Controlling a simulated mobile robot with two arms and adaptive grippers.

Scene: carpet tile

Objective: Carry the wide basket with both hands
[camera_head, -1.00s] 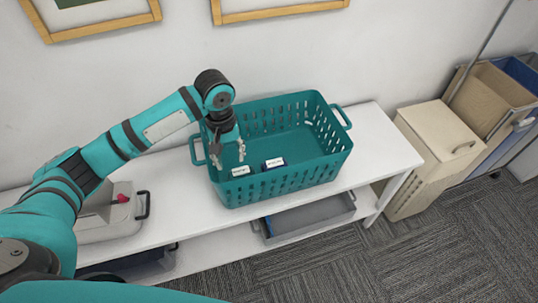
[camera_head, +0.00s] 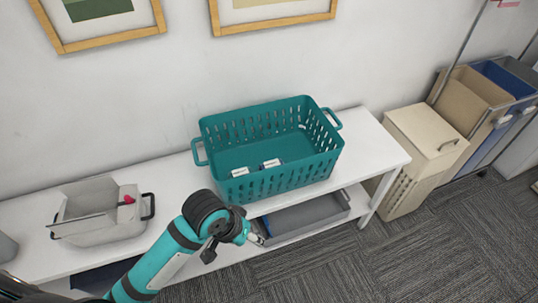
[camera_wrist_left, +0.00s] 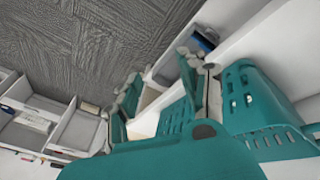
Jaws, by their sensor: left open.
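The wide teal basket (camera_head: 272,185) stands upright on a white table, with slotted walls and a loop handle at each end. The left handle (camera_head: 197,152) and right handle (camera_head: 333,119) are both free. Two small white-and-dark boxes (camera_head: 271,164) lie inside near the front wall. My left gripper (camera_head: 256,239) is in front of the table, below the basket's front wall and apart from it. In the left wrist view its fingers (camera_wrist_left: 163,85) are spread and empty, with teal slotted basket wall (camera_wrist_left: 260,105) to the right. My right gripper is not seen.
A grey bin with a red part (camera_head: 100,222) stands on the table (camera_head: 372,145) left of the basket. A grey tray (camera_head: 308,214) sits on the lower shelf. A cream hamper (camera_head: 425,160) and a sorting cart (camera_head: 483,100) stand right. Carpet in front is clear.

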